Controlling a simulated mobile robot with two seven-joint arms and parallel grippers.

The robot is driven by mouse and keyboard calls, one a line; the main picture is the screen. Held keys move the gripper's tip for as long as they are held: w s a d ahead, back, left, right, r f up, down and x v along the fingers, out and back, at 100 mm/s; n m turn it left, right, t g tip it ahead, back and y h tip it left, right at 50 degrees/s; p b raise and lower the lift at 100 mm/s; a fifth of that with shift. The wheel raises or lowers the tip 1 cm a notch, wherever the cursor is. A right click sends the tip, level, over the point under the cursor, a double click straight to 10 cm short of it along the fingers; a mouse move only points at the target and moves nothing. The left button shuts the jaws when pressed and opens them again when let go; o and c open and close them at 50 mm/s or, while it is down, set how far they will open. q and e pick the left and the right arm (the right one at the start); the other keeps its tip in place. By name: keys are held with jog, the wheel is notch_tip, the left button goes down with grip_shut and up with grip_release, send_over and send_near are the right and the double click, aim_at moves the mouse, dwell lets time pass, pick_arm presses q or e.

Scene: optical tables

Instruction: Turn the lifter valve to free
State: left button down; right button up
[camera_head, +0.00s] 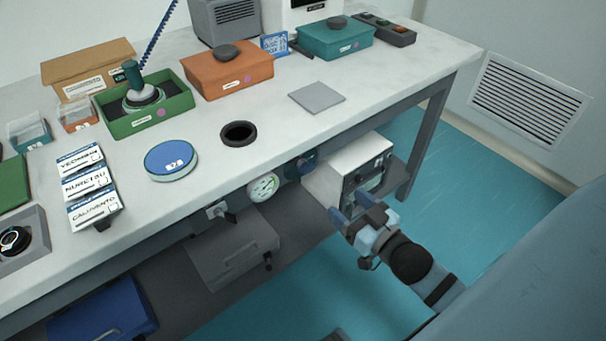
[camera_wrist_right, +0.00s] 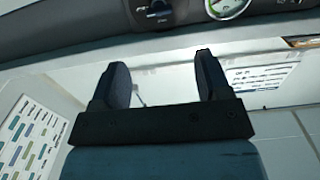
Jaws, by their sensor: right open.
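A small dark valve handle (camera_head: 229,216) on a pale plate sits under the table's front edge, left of a round green-and-white gauge (camera_head: 263,187). In the right wrist view, a dark knob (camera_wrist_right: 158,9) with a light-marked plate shows at the top, left of the gauge (camera_wrist_right: 228,7). I cannot read its setting. My right gripper (camera_head: 350,206) is open and empty, in front of the table and to the right of the gauge, apart from the handle. Its two fingers (camera_wrist_right: 160,62) show spread in the wrist view. My left gripper is not in view.
A blue knob (camera_head: 306,162) and a white box-shaped device (camera_head: 350,168) are right of the gauge. A grey box (camera_head: 225,255) stands below the handle. The white tabletop (camera_head: 250,175) overhangs these. The teal floor (camera_head: 300,305) in front is clear.

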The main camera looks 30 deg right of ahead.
aim_at(310, 170)
jog(key=w, duration=0.4)
jog(key=w+b, duration=0.1)
jog(key=w, duration=0.7)
jog(key=shift+w+a+b, duration=0.2)
jog(key=shift+a+b, duration=0.2)
jog(key=shift+w+a, duration=0.1)
jog(key=shift+w, duration=0.3)
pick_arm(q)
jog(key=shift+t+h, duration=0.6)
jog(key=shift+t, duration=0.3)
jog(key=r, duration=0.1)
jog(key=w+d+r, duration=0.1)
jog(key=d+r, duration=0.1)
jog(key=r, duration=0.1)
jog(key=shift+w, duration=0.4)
pick_arm(e)
jog(key=c, duration=0.9)
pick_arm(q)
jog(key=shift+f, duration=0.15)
